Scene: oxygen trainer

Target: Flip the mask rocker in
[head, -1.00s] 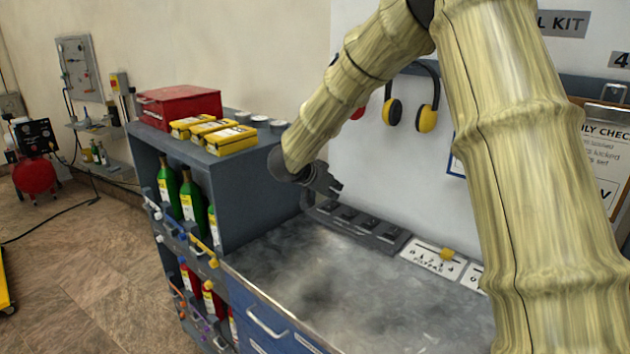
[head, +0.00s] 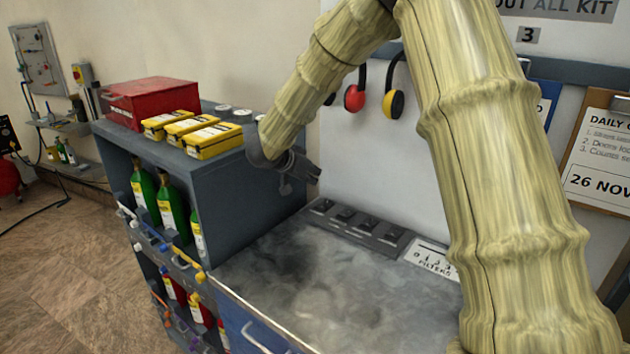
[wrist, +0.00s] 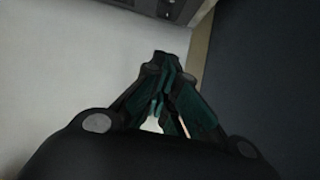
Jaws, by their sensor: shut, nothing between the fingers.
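A dark grey strip (head: 362,231) with several black rockers lies along the back of the metal worktop, against the pale wall panel. I cannot read which rocker is the mask one. My gripper (head: 316,173) is shut and empty. It is above the left end of the strip, apart from it, beside the shelf cabinet's side. In the wrist view my gripper (wrist: 164,62) shows its fingertips together, and part of a dark strip (wrist: 172,8) shows at the top edge.
The grey cabinet (head: 235,200) with bottles stands left of the worktop (head: 300,285). Yellow boxes (head: 212,141) and a red case (head: 148,103) sit on it. A filters plate (head: 432,258) lies right of the strip. Ear defenders (head: 396,104) hang behind. The worktop is clear.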

